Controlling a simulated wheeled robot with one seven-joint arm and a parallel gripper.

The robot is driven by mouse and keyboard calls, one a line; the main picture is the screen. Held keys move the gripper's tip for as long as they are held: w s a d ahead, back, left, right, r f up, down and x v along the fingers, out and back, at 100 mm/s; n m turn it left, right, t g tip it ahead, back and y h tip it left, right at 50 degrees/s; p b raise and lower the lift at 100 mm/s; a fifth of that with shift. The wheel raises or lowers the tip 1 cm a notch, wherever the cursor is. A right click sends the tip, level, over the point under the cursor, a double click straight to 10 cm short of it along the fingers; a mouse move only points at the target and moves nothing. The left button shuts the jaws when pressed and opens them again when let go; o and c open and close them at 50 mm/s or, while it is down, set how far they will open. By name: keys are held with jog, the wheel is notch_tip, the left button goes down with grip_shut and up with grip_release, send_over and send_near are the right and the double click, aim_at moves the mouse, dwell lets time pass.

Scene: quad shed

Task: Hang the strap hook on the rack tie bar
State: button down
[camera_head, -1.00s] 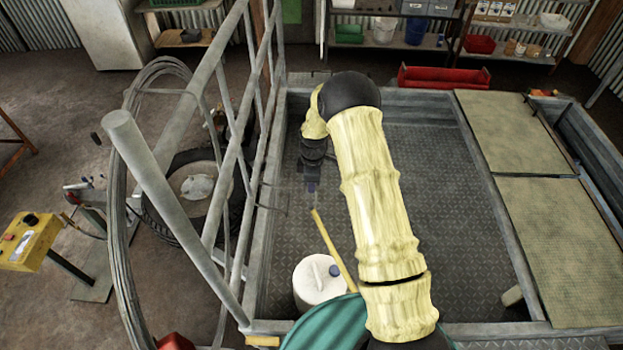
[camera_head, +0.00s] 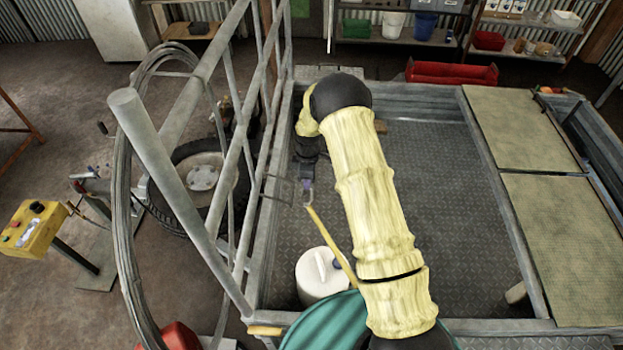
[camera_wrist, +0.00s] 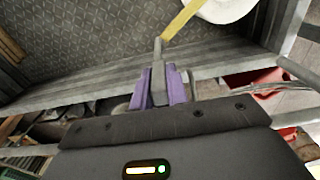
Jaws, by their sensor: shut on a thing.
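My gripper (camera_head: 306,186) is shut on the grey metal strap hook (camera_wrist: 158,75). In the wrist view the hook sits between two purple fingertips. The yellow strap (camera_head: 330,240) runs from the hook down towards a white jug; it also shows in the wrist view (camera_wrist: 183,18). The grey tubular rack (camera_head: 197,75) stands along the trailer's left side. My gripper is to the right of the rack, over the trailer bed, with the hook apart from the rack's tubes. I cannot tell which tube is the tie bar. My arm hides part of the bed.
The white jug (camera_head: 322,277) and a green round thing (camera_head: 325,325) are at the near end of the trailer bed (camera_head: 432,190). Thin prongs (camera_head: 272,187) stick out left of my gripper.

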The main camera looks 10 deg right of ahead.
jog(key=shift+w+a+f, duration=0.1)
jog(key=shift+a+f, duration=0.1)
jog(key=shift+a, duration=0.25)
jog(key=shift+w+a+b, duration=0.2)
jog(key=shift+a+b, duration=0.1)
jog(key=shift+a, duration=0.75)
jog(key=shift+w+a+b, duration=0.15)
jog(key=shift+a+b, duration=0.15)
jog(key=shift+a, duration=0.7)
jog(key=shift+d+f+b, duration=0.1)
jog(key=shift+f+b, duration=0.05)
jog(key=shift+b, duration=0.3)
dwell(0.4)
jog(key=shift+w+f+b, duration=0.1)
jog(key=shift+f+b, duration=1.15)
jog(key=shift+f, duration=0.55)
jog(key=c, duration=1.3)
grip_release()
jog(key=shift+s+r, duration=0.1)
jog(key=shift+s, duration=0.1)
jog(key=o, duration=0.5)
